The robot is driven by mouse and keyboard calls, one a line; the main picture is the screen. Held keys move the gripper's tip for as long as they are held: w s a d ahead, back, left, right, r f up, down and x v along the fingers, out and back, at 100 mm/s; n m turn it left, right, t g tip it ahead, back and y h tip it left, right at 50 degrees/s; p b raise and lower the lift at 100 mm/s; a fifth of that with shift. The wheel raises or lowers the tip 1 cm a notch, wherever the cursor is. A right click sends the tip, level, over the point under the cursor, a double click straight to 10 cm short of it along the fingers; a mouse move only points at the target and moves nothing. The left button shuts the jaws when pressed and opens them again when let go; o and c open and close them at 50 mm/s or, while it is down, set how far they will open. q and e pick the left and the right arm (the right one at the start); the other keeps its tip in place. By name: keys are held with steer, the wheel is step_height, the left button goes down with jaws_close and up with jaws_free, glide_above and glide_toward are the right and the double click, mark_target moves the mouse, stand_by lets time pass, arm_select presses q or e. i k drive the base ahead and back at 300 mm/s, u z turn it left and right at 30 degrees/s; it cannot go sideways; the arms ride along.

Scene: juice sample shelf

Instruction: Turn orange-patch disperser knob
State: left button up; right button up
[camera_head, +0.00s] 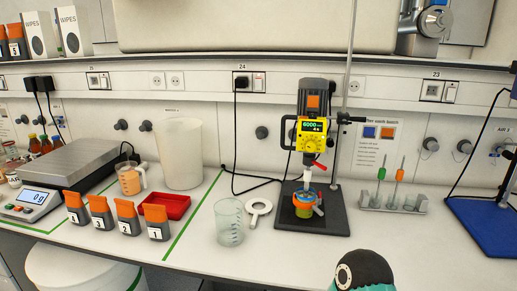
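The disperser stands upright on a dark base plate (322,217), right of centre on the bench. Its grey motor (314,88) carries an orange patch (313,101). Below it is a yellow control box (311,136) with a lit green display reading 6000. A round yellow knob (312,145) sits on its front under the display; its exact setting is too small to read. A small cup (304,206) with colored bands stands under the shaft. No gripper fingers show in view. A dark rounded part with teal trim, likely mine, rises at the bottom edge, in front of the disperser.
Several orange-topped containers (127,217), a red tray (166,206) and a scale (62,172) are at left. The right-front bench is clear.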

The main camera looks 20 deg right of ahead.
mark_target(311, 145)
steer(key=u, duration=0.6)
steer(key=k, duration=1.4)
steer(key=z, duration=1.15)
steer(key=i, duration=1)
steer(key=u, duration=0.1)
